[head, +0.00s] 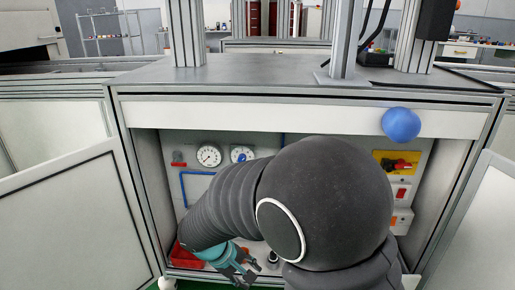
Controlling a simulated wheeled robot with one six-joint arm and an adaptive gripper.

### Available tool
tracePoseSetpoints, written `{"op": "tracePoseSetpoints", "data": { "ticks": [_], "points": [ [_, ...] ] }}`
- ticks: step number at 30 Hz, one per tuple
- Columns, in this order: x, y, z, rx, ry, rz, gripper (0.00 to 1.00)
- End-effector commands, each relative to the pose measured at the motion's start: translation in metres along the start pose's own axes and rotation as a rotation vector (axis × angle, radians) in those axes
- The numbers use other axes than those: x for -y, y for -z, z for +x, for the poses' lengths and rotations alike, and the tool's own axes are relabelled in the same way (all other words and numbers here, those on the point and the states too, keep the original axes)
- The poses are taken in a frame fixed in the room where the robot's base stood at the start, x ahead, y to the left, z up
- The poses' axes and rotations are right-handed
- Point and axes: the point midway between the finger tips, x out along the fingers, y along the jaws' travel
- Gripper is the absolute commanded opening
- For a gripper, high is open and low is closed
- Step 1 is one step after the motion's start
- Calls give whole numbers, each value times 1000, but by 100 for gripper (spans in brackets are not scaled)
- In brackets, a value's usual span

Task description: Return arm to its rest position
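My arm, dark grey and ribbed, reaches forward and down to the left into the open cabinet (150,165) in the head view. My gripper (244,272), teal with grey fingers, is low in the cabinet, near its floor. It is just right of a red tray (183,258). The fingers are small and dark here, so I cannot tell whether they are open or shut. No held object can be made out. My own arm hides much of the cabinet's middle and right interior.
Two dials (208,156), a blue pipe (184,190) and a yellow switch plate (397,163) are on the cabinet's back panel. Open doors (70,225) flank it. The cabinet top (270,68) and posts (344,40) are above. A blue ball (401,124) appears before the upper right edge.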

Motion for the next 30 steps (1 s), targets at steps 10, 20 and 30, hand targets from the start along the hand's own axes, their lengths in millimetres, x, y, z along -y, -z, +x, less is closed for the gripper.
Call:
{"op": "tracePoseSetpoints", "data": {
  "ticks": [10,20,30],
  "points": [
    [-34,-101,-59,-102,262,205,45],
    [-57,-180,-107,-256,402,491,45],
    [-93,-254,-151,-422,374,782,45]
  ]
}}
